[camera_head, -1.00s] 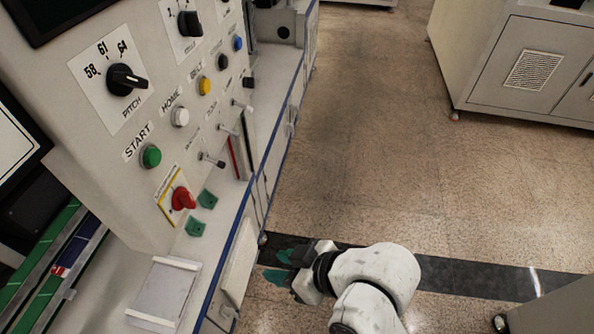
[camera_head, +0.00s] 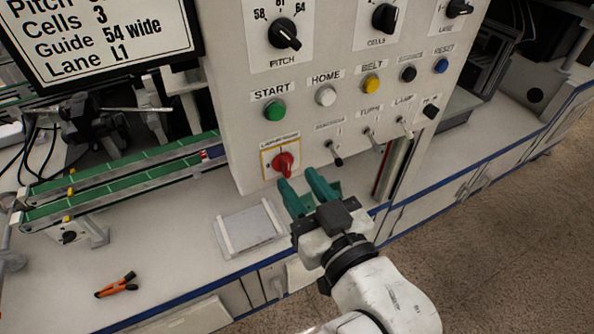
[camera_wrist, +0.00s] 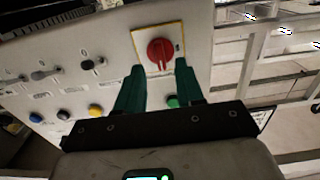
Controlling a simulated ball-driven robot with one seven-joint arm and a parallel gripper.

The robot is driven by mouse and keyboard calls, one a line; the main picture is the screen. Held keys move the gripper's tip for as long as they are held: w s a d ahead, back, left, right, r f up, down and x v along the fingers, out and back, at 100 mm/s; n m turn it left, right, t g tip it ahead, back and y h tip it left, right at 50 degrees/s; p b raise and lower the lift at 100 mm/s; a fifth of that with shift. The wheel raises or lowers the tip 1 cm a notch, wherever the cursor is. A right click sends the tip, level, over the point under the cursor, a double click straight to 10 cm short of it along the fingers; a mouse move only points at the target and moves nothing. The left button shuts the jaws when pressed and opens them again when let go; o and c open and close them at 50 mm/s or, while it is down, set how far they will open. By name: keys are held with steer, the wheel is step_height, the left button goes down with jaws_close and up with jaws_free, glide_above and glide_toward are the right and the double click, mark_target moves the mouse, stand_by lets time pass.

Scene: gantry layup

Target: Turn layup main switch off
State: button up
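The red rotary switch (camera_head: 286,162) sits on a yellow-edged plate at the lower left of the grey control panel (camera_head: 240,150), below the green START button. Its label is too small to read. My gripper (camera_head: 298,178) has green fingers, apart and empty, just below and right of the switch in the head view. In the wrist view, the red switch (camera_wrist: 160,50) shows just beyond and between the open fingertips (camera_wrist: 159,68). The fingers do not visibly grip it. I cannot tell whether they touch the panel.
The START button (camera_head: 275,111) is above the switch, and small toggle levers (camera_head: 336,154) are to its right. A light tray (camera_head: 249,230) lies on the bench below. Orange-handled pliers (camera_head: 116,286) lie at the front left. A green-belted conveyor (camera_head: 130,170) runs at left.

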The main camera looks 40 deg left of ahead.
mark_target(289, 170)
steer(key=shift+x, duration=1.5)
jaws_close()
